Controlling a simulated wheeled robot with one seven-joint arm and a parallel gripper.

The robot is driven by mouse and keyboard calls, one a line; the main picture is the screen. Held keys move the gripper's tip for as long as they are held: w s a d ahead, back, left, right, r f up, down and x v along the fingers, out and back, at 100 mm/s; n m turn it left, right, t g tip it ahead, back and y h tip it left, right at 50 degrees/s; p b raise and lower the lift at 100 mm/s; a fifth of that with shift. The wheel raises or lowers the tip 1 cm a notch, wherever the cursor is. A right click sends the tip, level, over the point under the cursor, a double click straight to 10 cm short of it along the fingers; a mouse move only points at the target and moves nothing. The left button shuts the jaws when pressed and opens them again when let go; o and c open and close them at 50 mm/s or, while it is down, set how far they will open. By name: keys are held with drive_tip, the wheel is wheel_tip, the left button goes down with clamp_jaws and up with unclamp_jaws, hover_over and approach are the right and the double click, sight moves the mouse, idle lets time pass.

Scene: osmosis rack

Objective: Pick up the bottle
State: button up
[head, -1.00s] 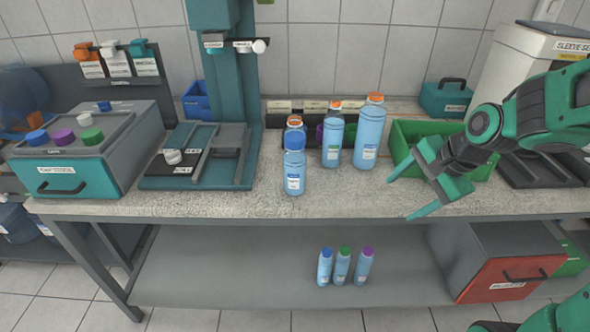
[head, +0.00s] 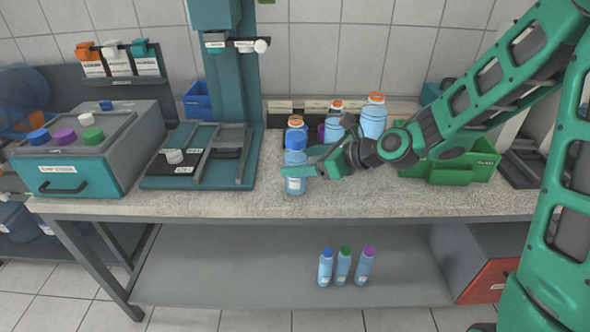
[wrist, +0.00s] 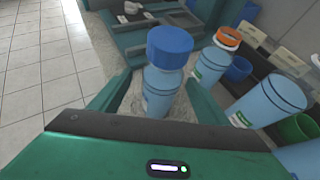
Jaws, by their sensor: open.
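A light blue bottle with a blue cap (head: 295,185) stands upright near the front of the bench. My gripper (head: 304,172) is at this bottle, reaching in from the right. In the wrist view the blue-capped bottle (wrist: 163,78) stands between my two open fingers, its lower part hidden by the gripper body. I see no firm contact on either side. Orange-capped bottles stand behind it: one close behind (head: 295,122), and a taller one (head: 373,116) further right, partly covered by my arm.
A green bin (head: 465,172) stands to the right under my arm. A teal stand (head: 225,95) and a grey pump unit (head: 80,150) are to the left. Several small bottles (head: 343,267) stand on the lower shelf. The front strip of the bench is clear.

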drive_tip(key=shift+x, duration=3.3)
drive_tip(key=shift+w+d, duration=0.1)
drive_tip(key=shift+d, duration=0.05)
drive_tip(key=shift+c, duration=0.4)
drive_tip(key=c, duration=1.3)
drive_tip(key=shift+r, duration=0.15)
